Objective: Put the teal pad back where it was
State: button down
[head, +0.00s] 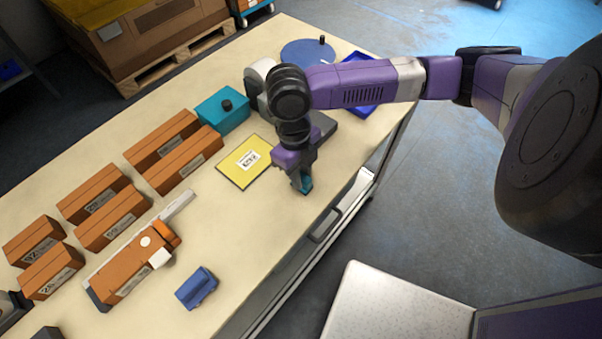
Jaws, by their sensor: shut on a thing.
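A small teal piece, which I take to be the teal pad (306,183), shows at the fingertips of my gripper (303,180). My gripper points down and is shut on it, near the right edge of the table, to the right of the yellow card. The fingers hide part of the pad. I cannot tell whether the pad touches the tabletop. A teal box (212,112) with a black knob stands farther back on the table.
A yellow card (233,168) with a label lies left of my gripper. A dark grey plate (325,126), a blue tray (369,66) and a round blue mat (300,50) are behind it. Orange boxes (165,139), an orange tool (130,262) and a blue block (197,288) are left. The tabletop (240,225) in front is clear.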

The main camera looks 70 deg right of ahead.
jog(key=shift+f, duration=0.2)
jog(key=shift+f, duration=0.2)
jog(key=c, duration=1.3)
grip_release()
jog(key=shift+o, duration=0.2)
jog(key=shift+r, duration=0.15)
